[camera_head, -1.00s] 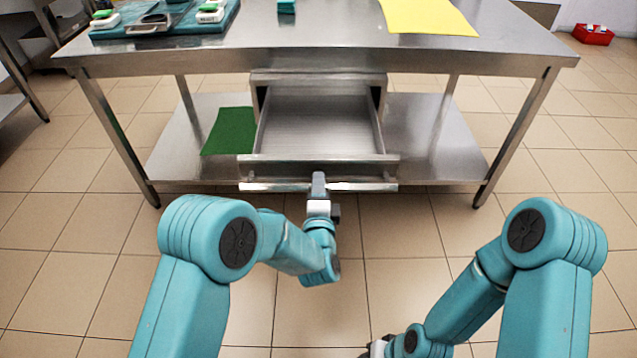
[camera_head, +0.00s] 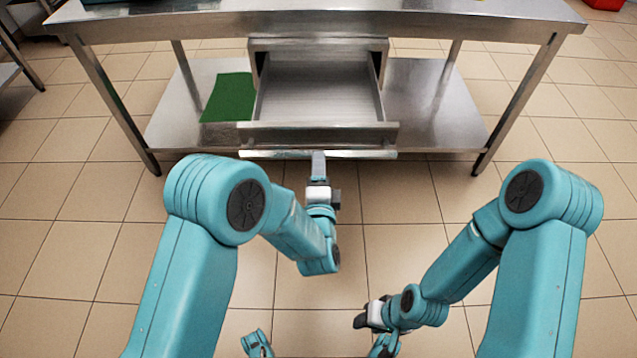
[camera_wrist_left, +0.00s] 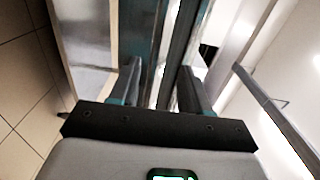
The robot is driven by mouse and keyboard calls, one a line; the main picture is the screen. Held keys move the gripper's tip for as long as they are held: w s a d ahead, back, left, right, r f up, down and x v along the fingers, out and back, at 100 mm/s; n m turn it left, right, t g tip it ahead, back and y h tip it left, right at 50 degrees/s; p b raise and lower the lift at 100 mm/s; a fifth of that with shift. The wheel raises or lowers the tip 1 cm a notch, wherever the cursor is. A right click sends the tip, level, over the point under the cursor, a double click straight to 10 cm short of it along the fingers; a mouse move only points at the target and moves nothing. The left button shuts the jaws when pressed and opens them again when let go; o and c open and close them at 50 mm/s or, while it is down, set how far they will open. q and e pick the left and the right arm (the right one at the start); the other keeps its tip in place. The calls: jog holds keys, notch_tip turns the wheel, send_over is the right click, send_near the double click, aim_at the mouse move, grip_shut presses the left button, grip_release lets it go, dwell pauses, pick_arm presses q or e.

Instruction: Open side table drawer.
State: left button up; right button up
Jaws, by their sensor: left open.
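The metal drawer (camera_head: 320,90) under the table is pulled out and looks empty inside. Its front panel (camera_head: 318,133) has a long bar handle (camera_head: 270,154) across it. My left gripper (camera_head: 318,163) is at the middle of the handle bar, its jaws open. In the left wrist view its two fingers (camera_wrist_left: 158,90) stand apart, with metal edges of the drawer front or handle showing between and beyond them; contact is not clear. My right gripper (camera_head: 368,316) is low near the floor, away from the drawer, its jaws too small to judge.
The steel table (camera_head: 320,22) has a lower shelf (camera_head: 420,105) and legs either side of the drawer. A green sheet (camera_head: 229,97) lies on the shelf left of the drawer. The tiled floor in front is clear.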

pick_arm(q)
jog(key=s, duration=0.7)
jog(key=shift+p, duration=0.45)
jog(key=a+f+n+g+y, duration=0.25)
jog(key=a+f, duration=0.25)
jog(key=a, duration=0.4)
jog(key=a+f+n+g+y, duration=0.1)
jog(key=a+f+n+g, duration=0.3)
jog(key=a, duration=0.5)
jog(key=s+d+f+n+g+h, duration=0.35)
jog(key=s+f+n+g, duration=0.2)
jog(key=s, duration=0.55)
jog(key=s+d+f+n+g+h, duration=0.3)
jog(key=s+f+n+g+h, duration=0.25)
jog(key=s, duration=0.45)
notch_tip(320, 180, up, 25)
jog(key=n+y+p, duration=0.1)
jog(key=n+p, duration=0.1)
jog(key=p, duration=2.3)
jog(key=shift+s+a+r+p, duration=0.15)
jog(key=shift+a+r+p, duration=0.1)
jog(key=shift+p, duration=0.1)
